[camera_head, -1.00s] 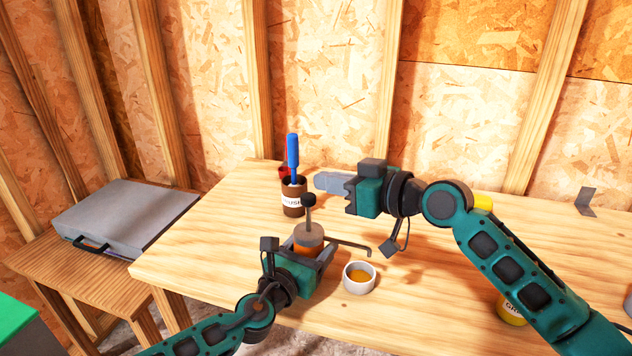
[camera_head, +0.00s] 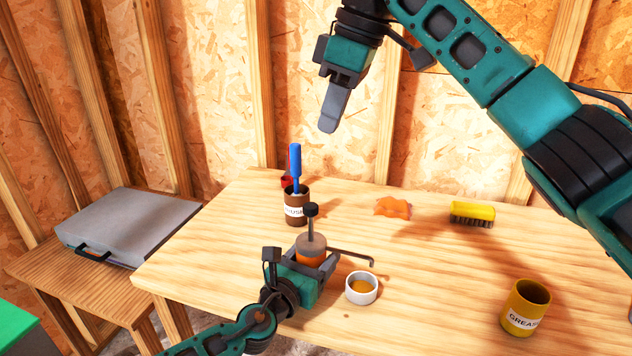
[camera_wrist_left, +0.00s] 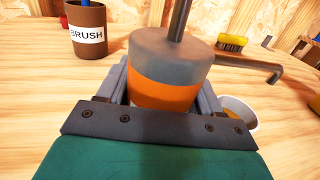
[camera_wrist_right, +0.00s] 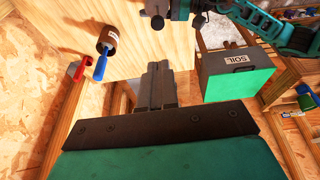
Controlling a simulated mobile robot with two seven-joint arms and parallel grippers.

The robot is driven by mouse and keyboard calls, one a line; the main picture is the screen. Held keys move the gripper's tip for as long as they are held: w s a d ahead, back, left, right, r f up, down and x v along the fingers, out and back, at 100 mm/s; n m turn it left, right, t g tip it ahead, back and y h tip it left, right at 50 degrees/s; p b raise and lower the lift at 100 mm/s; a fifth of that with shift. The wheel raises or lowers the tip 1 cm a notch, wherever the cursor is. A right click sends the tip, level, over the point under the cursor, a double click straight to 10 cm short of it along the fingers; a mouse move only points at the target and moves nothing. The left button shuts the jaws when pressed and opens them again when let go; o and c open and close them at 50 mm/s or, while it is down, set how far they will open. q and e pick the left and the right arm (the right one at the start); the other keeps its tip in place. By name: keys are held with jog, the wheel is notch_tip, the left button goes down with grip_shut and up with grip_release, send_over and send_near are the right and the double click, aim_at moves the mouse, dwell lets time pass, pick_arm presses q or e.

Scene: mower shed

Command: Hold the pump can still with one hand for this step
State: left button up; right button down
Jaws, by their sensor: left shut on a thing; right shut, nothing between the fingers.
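The pump can (camera_head: 311,250) stands upright on the workbench. It has an orange body, a grey top, a black plunger knob and a thin spout pointing right. My left gripper (camera_head: 318,265) is shut around the can's body; in the left wrist view the can (camera_wrist_left: 166,90) sits between the two fingers. A white cup (camera_head: 361,289) with amber liquid stands under the spout's end. My right gripper (camera_head: 328,125) is shut and empty, raised high above the back of the bench and pointing down; its closed fingers show in the right wrist view (camera_wrist_right: 158,85).
A brown brush can (camera_head: 297,208) with a blue-handled tool stands behind the pump can. An orange rag (camera_head: 393,208), a yellow brush (camera_head: 472,213) and a yellow grease can (camera_head: 525,307) are to the right. A grey case (camera_head: 128,228) lies on the lower side table.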

send_over(317, 211)
notch_tip(317, 211, down, 12)
jog(key=shift+w+a+f, duration=0.1)
jog(key=shift+w+a, duration=0.05)
jog(key=shift+f, duration=0.6)
notch_tip(317, 211, down, 4)
jog(key=shift+f, duration=0.15)
pick_arm(q)
jog(key=shift+r, duration=0.1)
pick_arm(e)
jog(key=shift+f, duration=0.35)
notch_tip(317, 211, up, 5)
jog(key=shift+f, duration=0.15)
jog(key=v, duration=1)
jog(key=shift+a, duration=0.15)
